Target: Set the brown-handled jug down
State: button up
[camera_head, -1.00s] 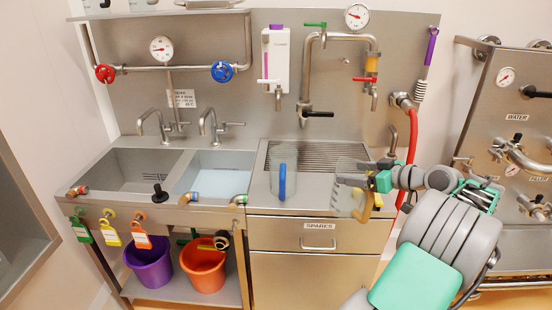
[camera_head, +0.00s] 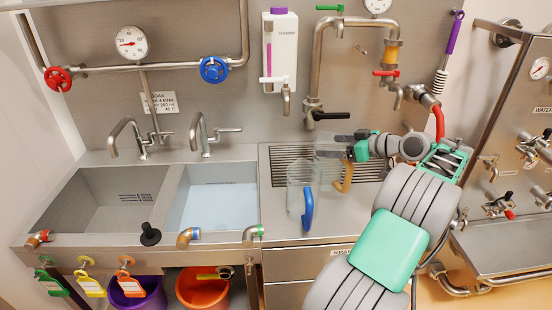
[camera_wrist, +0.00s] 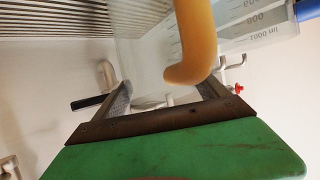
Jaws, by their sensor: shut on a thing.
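The brown-handled jug (camera_head: 328,150) is clear, with a tan-brown handle (camera_head: 345,178) towards the lower right. My gripper (camera_head: 338,142) is shut on it, reaching in from the right over the drain grid. In the wrist view the brown handle (camera_wrist: 194,40) hangs between and beyond my two fingers, and the clear wall is faint. The jug looks upright. I cannot tell whether its base touches the grid or counter.
A clear blue-handled jug (camera_head: 302,195) stands on the counter just left and in front of the held jug. The ribbed drain grid (camera_head: 290,155) lies behind and around it. A pipe with a black-handled valve (camera_head: 330,115) is behind. The sink with water (camera_head: 215,205) is to the left.

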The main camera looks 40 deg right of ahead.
jog(key=r+p+x, duration=0.1)
jog(key=p+x, duration=0.1)
jog(key=x, duration=0.6)
jog(key=w+r+p+x, duration=0.1)
jog(key=r+p+x, duration=0.1)
jog(key=x, duration=0.7)
jog(key=shift+w+f+p, duration=0.15)
jog(key=shift+w+p, duration=0.15)
jog(key=shift+w, duration=0.05)
jog(key=o, duration=1.9)
jog(key=shift+a, duration=0.1)
